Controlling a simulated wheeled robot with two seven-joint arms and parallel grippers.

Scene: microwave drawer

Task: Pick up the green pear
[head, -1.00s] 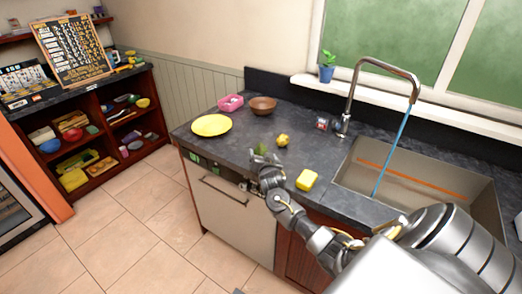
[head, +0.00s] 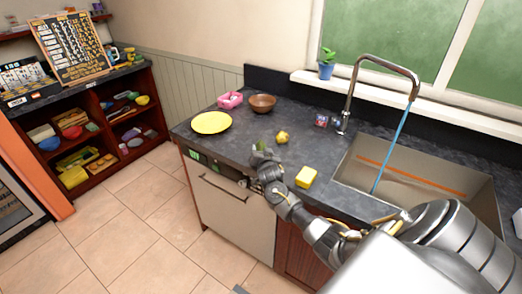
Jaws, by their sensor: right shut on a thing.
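The green pear (head: 261,144) shows as a small green patch at the fingertips of my right gripper (head: 262,153), near the front edge of the dark counter (head: 222,149). My right gripper is shut on the pear, and its fingers hide most of it. I cannot tell whether the pear is touching the counter. My left gripper is not in the head view.
A yellow plate (head: 211,123), pink basket (head: 230,100), brown bowl (head: 263,103), yellow fruit (head: 282,137), small jar (head: 321,120) and yellow block (head: 306,177) stand on the counter. The sink (head: 415,180) and faucet (head: 378,66) are at right.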

